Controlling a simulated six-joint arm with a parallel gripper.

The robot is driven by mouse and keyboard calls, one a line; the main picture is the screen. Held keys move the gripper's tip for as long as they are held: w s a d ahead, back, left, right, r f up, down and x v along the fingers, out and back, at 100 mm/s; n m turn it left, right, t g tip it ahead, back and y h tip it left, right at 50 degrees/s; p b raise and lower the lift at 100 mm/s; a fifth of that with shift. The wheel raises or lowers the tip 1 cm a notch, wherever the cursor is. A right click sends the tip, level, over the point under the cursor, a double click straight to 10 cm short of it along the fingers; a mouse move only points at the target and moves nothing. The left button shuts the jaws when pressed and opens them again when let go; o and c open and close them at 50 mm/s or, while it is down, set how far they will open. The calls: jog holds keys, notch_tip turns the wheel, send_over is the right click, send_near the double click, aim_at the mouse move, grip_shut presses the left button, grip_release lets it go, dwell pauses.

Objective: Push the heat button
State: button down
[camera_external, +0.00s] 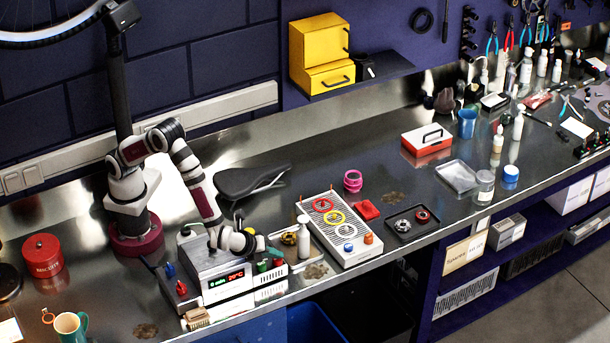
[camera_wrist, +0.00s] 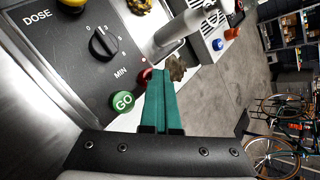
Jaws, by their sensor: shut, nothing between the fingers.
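My gripper (camera_wrist: 164,72) is shut and empty, its two teal fingers pressed together. In the wrist view its tips are beside a red button (camera_wrist: 144,75), which they partly cover; I cannot tell whether they touch it. A green GO button (camera_wrist: 124,102) is just left of the fingers, and a black MIN dial (camera_wrist: 104,43) is beyond it on the dark panel. No heat label is readable. In the external view my gripper (camera_external: 272,252) is over the right side of the metal heating unit (camera_external: 212,262), whose lit display (camera_external: 228,280) reads 0 min and 20°C.
Red and blue knobs stand on a side panel (camera_external: 181,290) left of the unit. A white bottle (camera_external: 303,238) is close to its right. A black saddle (camera_external: 250,180) lies behind.

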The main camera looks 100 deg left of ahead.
aim_at(274, 261)
jog(key=shift+f, duration=0.15)
dwell(0.3)
jog(key=shift+s+f, duration=0.1)
jog(key=shift+f, duration=0.35)
jog(key=shift+s+r, duration=0.15)
jog(key=shift+r, duration=3.2)
